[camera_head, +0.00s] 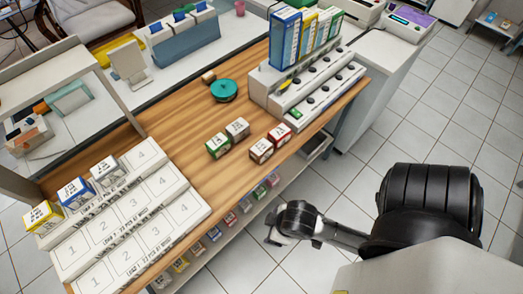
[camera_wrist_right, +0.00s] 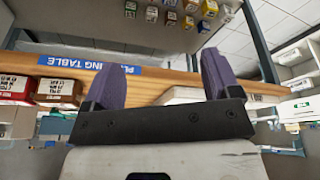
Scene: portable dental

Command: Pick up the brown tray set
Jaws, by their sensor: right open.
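A small brown-sided box with a white label (camera_head: 261,151), which I take for the brown tray set, sits on the wooden table near its front edge. A red box (camera_head: 279,135) is beside it, with a green box (camera_head: 217,146) and a grey box (camera_head: 237,129) behind. In the right wrist view the brown box (camera_wrist_right: 58,92) is at the left, outside the fingers. My right gripper (camera_wrist_right: 162,68) is open and empty, its purple fingers apart before the table edge. In the head view it (camera_head: 274,236) is low, in front of the table. My left gripper is out of view.
White numbered trays (camera_head: 120,225) fill the table's left end. A white rack (camera_head: 310,88) with upright boxes stands at the right end, and a teal round object (camera_head: 223,90) behind. A lower shelf (camera_head: 205,262) holds several small boxes. Wood is clear left of the green box.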

